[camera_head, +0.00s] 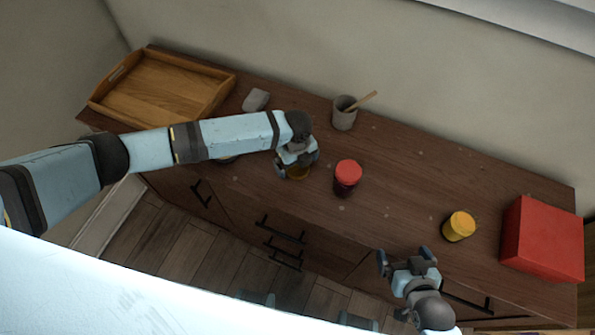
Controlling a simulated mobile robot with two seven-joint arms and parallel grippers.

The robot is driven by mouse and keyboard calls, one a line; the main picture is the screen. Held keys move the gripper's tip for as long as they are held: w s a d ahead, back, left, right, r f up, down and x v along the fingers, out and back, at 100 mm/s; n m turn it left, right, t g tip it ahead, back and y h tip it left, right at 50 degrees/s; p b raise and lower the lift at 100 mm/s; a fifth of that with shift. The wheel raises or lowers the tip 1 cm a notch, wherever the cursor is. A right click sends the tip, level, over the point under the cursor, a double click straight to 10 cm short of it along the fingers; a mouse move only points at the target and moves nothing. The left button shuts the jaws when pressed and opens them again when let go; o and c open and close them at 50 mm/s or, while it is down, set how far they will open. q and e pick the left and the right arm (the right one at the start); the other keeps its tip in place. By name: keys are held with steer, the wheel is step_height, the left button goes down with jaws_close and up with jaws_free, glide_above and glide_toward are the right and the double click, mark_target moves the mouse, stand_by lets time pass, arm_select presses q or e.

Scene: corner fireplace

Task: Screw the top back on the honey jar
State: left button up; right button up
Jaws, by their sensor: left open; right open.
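My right gripper (405,256) is open and empty at the cabinet's front edge.
A dark jar with a red lid (347,177) stands right of my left gripper. A yellow-lidded jar (459,227) and a red box (543,240) are at right. A wooden tray (112,72), grey block (256,99) and grey cup with stick (344,116) stand behind.

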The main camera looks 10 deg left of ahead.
arm_select(q)
steer(key=shift+f, duration=0.65)
steer(key=shift+r, duration=0.1)
steer(key=c, duration=0.9)
steer(key=shift+r, duration=0.1)
steer(key=shift+c, duration=0.2)
step_height(320, 180, up, 20)
steer(key=b, duration=0.1)
